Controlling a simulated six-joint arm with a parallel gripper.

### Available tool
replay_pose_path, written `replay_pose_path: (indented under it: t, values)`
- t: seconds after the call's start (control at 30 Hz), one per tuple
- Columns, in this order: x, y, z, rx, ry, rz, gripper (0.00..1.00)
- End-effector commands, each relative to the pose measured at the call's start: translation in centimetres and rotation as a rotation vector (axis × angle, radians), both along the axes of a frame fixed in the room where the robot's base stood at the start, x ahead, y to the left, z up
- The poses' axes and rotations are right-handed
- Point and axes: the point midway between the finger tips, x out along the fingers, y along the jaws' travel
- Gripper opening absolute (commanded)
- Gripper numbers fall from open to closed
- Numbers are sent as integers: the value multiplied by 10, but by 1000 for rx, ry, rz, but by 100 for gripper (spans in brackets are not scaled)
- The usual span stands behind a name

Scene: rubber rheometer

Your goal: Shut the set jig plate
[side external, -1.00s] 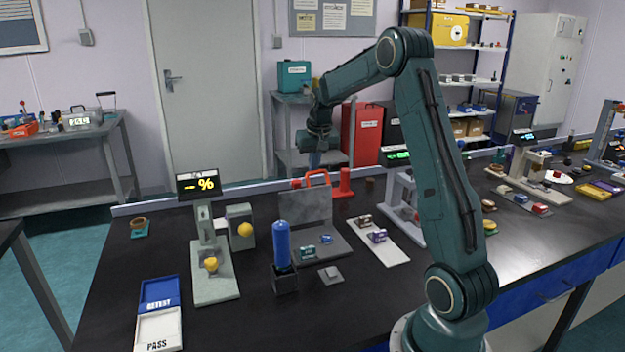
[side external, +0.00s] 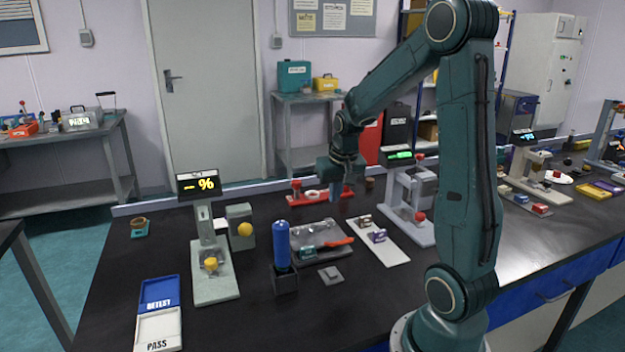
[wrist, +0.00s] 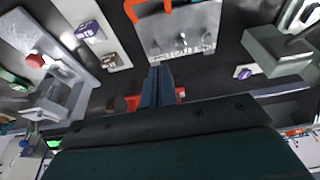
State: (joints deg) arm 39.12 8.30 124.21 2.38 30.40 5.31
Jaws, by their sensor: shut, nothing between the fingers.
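The set jig plate (side external: 300,236) is a grey metal plate with an orange handle (side external: 340,243). In the side view it lies down over its base, with the handle at the front right; I cannot tell whether it is fully seated. A small green block (side external: 307,252) shows at its front edge. In the wrist view, the plate (wrist: 185,22) is at the top centre and its handle (wrist: 150,7) is at the top edge. My gripper (side external: 335,196) is shut and empty behind the plate, apart from the handle. Its fingers (wrist: 157,75) point toward the plate's hinge side in the wrist view.
A red fixture (side external: 310,194) stands close beside my gripper at the back. A white strip with small blocks (side external: 388,252) and a press stand (side external: 408,235) are to the right. A blue cylinder (side external: 282,245) stands front left of the plate.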

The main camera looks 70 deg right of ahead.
Motion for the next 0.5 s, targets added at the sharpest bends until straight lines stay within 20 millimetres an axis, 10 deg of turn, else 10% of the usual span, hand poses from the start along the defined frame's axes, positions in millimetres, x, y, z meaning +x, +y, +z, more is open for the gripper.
replay_pose_path:
  t: [0.5]
  values:
    - [-27, 27, -34, -13, -12, 1, 0]
